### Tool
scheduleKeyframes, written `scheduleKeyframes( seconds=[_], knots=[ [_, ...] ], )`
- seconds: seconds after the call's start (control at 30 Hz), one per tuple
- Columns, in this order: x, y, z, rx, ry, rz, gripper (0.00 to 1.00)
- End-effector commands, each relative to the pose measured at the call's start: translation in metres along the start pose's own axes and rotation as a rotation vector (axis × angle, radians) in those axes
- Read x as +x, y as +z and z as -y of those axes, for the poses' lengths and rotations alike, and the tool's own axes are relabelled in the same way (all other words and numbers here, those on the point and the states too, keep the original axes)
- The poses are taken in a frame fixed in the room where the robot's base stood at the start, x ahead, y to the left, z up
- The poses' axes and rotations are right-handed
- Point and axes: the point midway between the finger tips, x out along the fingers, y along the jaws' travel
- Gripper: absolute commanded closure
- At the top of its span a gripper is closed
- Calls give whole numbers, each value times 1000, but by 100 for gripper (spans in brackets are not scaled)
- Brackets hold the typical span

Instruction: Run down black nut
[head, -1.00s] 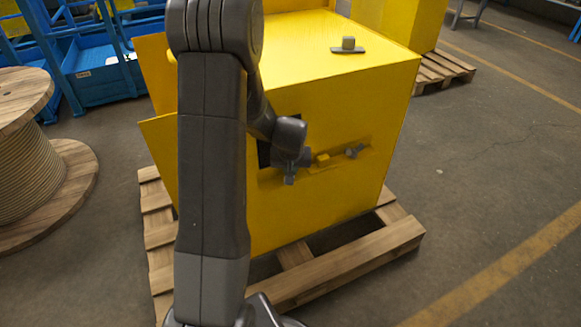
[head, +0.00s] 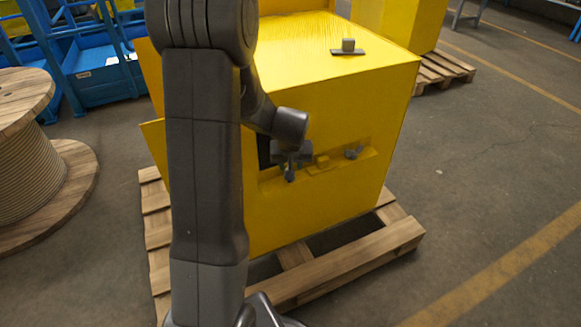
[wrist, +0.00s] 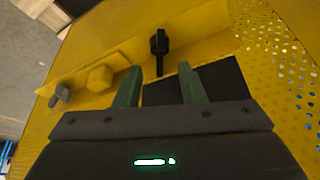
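A black piece (wrist: 160,45) with a rounded head and a narrow stem, perhaps the black nut, stands out against the yellow machine in the wrist view. My gripper (wrist: 159,71) is open, its two green fingers spread and empty. The black piece lies just beyond the fingertips, roughly centred in the gap and apart from them. I cannot tell how far away it is, and no thread shows clearly. In the head view my gripper (head: 290,164) is close to the machine's front, left of a yellow block (head: 322,162). The black piece cannot be told apart from my gripper there.
A grey knob-like part (head: 353,152) sits right of the yellow block on the recessed ledge. A dark opening (wrist: 222,84) lies behind my fingers, with perforated yellow sheet (wrist: 280,50) beside it. A grey part (head: 348,47) rests on the machine's top. A pallet (head: 360,250) is underneath.

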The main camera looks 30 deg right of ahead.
Motion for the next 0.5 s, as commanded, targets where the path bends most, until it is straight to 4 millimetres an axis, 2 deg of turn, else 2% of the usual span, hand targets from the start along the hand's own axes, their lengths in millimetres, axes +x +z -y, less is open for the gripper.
scheduleKeyframes(
  seconds=[0.03,0.2,0.4,0.5],
  knots=[
    [-15,-1,0,0,1,-3,64],
    [-50,-1,0,0,1,-3,64],
    [-80,-1,0,0,1,-2,64],
    [-88,0,0,0,0,0,64]
  ],
)
